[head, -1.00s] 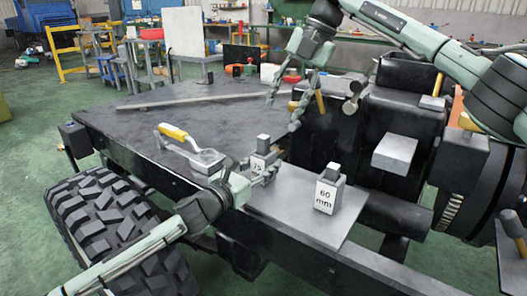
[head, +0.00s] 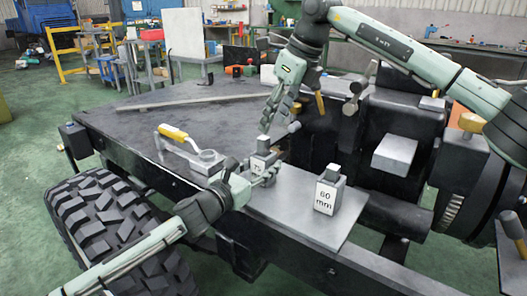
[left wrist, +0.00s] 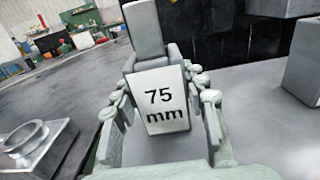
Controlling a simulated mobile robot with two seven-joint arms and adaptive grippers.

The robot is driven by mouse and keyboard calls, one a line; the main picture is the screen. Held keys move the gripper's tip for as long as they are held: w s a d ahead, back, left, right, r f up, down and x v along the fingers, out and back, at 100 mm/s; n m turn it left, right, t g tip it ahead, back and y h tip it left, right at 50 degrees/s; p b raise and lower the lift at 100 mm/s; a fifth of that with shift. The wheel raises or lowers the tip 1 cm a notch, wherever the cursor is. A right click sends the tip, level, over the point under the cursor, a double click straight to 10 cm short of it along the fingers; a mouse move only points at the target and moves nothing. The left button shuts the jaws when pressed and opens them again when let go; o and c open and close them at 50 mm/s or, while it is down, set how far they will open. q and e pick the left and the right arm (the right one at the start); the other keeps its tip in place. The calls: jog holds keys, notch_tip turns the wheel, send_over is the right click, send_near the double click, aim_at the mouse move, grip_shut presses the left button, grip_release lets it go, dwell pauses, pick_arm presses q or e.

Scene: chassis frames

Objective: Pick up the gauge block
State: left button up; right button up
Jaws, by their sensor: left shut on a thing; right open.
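A grey gauge block marked 75 mm (head: 259,164) stands upright at the left end of the grey plate (head: 298,212), with a narrower post on top. My left gripper (head: 261,177) is shut on it from the near side; the left wrist view shows the block (left wrist: 163,100) between its fingers. I cannot tell whether its base touches the plate. My right gripper (head: 278,120) is open and empty, pointing down just above and beside the block's top post. A second gauge block marked 60 mm (head: 327,194) stands on the plate to the right.
A long flat bar (head: 185,99) lies farther back. Dark machinery with a grey block (head: 394,153) stands at the right. The deck's middle is clear.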

aim_at(265, 138)
jog(key=x, duration=0.3)
jog(key=w+x, duration=0.1)
jog(key=x, duration=0.2)
jog(key=shift+w+a+f, duration=0.1)
jog(key=shift+f, duration=0.05)
grip_shut()
